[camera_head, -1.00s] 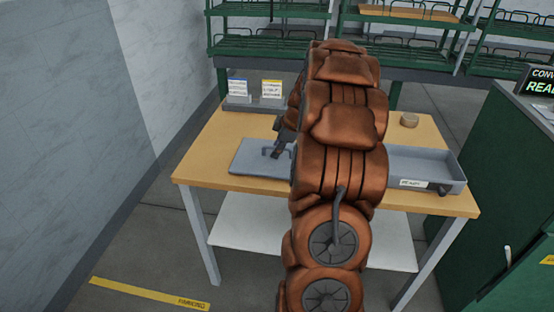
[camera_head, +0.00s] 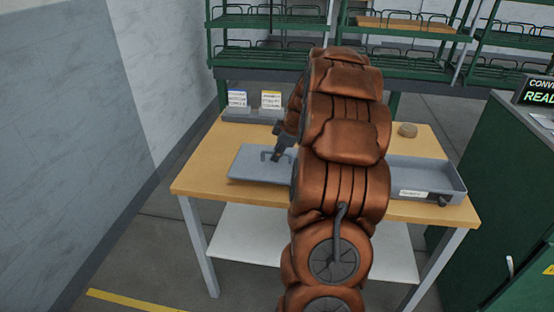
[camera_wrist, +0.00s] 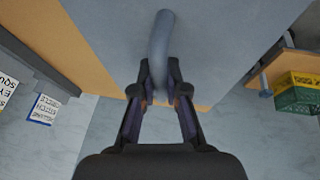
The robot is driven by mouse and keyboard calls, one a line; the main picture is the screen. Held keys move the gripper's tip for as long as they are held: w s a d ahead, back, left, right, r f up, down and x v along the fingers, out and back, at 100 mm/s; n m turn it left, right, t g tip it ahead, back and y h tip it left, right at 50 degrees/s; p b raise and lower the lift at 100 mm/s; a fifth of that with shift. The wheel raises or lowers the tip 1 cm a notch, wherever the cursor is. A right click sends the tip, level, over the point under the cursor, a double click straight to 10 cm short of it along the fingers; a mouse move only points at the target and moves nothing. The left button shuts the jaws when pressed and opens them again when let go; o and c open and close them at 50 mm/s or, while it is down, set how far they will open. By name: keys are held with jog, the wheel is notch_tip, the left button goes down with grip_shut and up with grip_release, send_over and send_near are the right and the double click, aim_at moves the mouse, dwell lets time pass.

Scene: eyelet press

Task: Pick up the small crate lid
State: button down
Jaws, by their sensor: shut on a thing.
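The small crate lid (camera_head: 250,165) is a flat grey plate with a raised loop handle (camera_wrist: 163,40). In the head view it is over the left part of the table and seems slightly above the top; my arm hides its right side. My gripper (camera_head: 277,155) comes down onto the handle from above. In the wrist view the fingers of my gripper (camera_wrist: 162,92) are closed around the handle, with the lid surface (camera_wrist: 215,40) filling the upper picture.
A green cabinet (camera_head: 470,150) stands at the right, green racks (camera_head: 270,62) behind.

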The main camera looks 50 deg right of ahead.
jog(key=shift+r, duration=0.55)
jog(key=shift+s+a+r, duration=0.2)
jog(key=shift+s+a, duration=0.2)
jog(key=shift+a, duration=0.2)
jog(key=s+a+r+b, duration=0.1)
jog(key=s+a, duration=0.7)
jog(key=a, duration=0.3)
jog(key=shift+s+a+b, duration=0.25)
jog(key=shift+a+b, duration=0.05)
jog(key=shift+a, duration=0.05)
jog(key=shift+w+r, duration=0.1)
